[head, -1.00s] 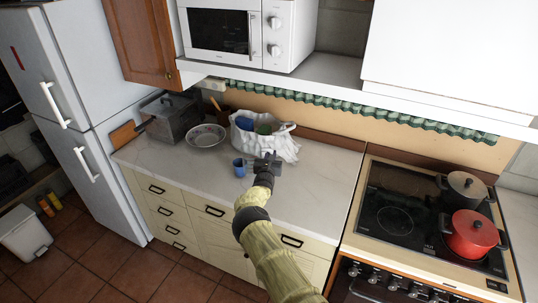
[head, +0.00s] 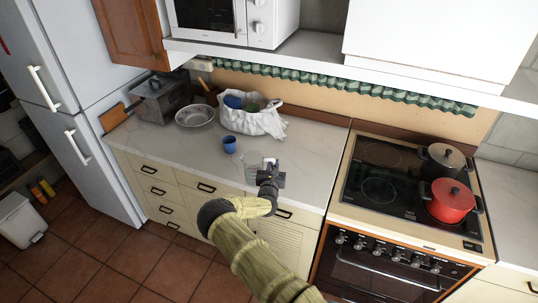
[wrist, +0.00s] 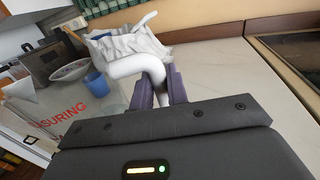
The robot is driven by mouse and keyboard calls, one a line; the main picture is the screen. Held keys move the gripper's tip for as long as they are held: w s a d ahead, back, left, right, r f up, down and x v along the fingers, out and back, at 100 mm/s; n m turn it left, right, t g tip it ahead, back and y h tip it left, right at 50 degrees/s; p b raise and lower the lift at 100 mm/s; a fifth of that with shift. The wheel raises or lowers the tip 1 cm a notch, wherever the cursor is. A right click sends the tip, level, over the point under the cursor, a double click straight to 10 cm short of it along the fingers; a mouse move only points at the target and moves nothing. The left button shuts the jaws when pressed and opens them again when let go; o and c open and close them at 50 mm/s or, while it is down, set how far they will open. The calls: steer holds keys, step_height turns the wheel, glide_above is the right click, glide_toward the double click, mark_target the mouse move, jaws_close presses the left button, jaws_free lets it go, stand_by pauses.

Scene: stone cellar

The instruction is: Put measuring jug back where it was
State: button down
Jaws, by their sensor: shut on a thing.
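The measuring jug (head: 252,164) is clear, with red lettering and a white handle. My gripper (head: 269,172) is shut on that handle, at the jug's right side, over the front part of the counter. In the wrist view the gripper (wrist: 162,88) has its two purple-grey fingers on either side of the white handle. The clear jug body (wrist: 98,108) shows at the left there, its lettering partly cut off by my wrist. I cannot tell whether the jug's base touches the counter.
A blue cup (head: 229,145) stands just left of the jug. Behind are a white bag (head: 262,122) with things in it, a bowl (head: 194,117) and a grey metal box (head: 160,101). The hob (head: 375,185) with two pots is at the right. Counter right of the jug is clear.

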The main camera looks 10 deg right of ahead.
steer(key=s+a+f+n+y+b, duration=0.2)
steer(key=s+f+y+b, duration=0.1)
steer(key=s, duration=0.8)
steer(key=s+a+f+n+y+b, duration=0.1)
steer(key=s+f+y+b, duration=0.2)
steer(key=s, duration=0.9)
steer(key=shift+a+f+n+t+b, duration=0.35)
steer(key=shift+f+n+t+b, duration=0.05)
steer(key=shift+b, duration=0.55)
